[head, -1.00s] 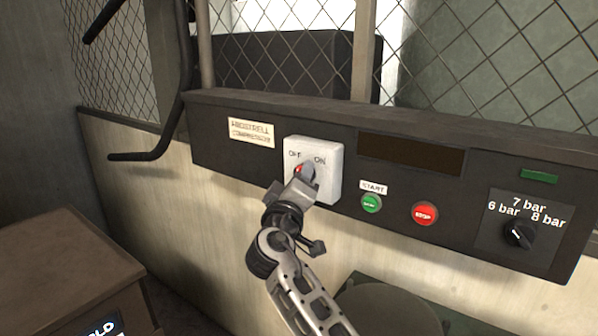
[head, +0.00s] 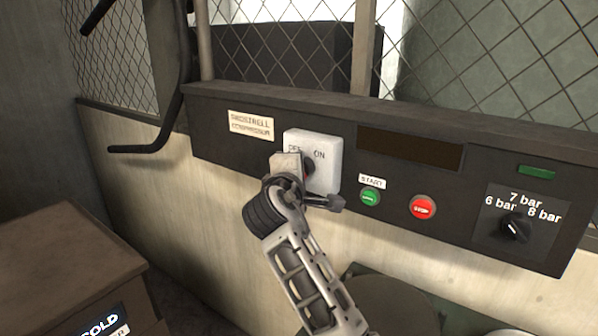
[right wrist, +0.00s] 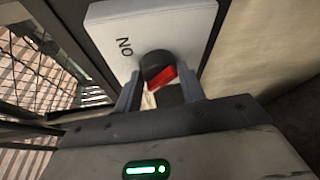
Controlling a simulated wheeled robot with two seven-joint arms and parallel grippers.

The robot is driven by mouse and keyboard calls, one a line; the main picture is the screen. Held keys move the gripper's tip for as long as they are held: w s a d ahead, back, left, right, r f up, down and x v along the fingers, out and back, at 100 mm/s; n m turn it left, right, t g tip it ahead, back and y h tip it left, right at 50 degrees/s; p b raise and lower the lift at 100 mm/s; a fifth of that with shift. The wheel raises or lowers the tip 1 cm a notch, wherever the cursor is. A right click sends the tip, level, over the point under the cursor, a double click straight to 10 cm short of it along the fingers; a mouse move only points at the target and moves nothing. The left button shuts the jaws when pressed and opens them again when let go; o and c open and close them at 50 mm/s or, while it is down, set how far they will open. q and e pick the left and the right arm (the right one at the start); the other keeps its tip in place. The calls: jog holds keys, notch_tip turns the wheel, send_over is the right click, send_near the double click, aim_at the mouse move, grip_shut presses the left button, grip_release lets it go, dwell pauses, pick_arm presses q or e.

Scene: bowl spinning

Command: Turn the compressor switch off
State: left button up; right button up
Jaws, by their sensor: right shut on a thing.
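The compressor switch is a white plate (head: 327,168) marked OFF and ON, mounted on a dark control panel (head: 210,150). Its dark round knob with a red part (right wrist: 158,72) sits between the fingers of my right gripper (right wrist: 160,88) in the right wrist view. My right gripper (head: 293,168) is shut on the knob, and in the head view it covers the plate's lower left and most of the knob. The knob's exact pointing is hard to tell. My left gripper is not in view.
Right of the switch are a green START button (head: 370,197), a red stop button (head: 422,207) and a pressure dial (head: 515,228). A wire mesh fence (head: 480,60) stands behind the panel. A brown box (head: 65,265) stands at the lower left.

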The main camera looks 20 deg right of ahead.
jog(key=shift+r+n, duration=0.1)
jog(key=shift+n, duration=0.2)
dwell(0.4)
jog(key=o, duration=0.9)
jog(key=shift+o, duration=0.2)
jog(key=shift+s+a, duration=0.1)
jog(key=b+v, duration=0.2)
jog(key=v, duration=1.3)
jog(key=shift+s+a+r+b, duration=0.2)
jog(key=shift+a+r+b, duration=0.05)
jog(key=shift+b, duration=0.1)
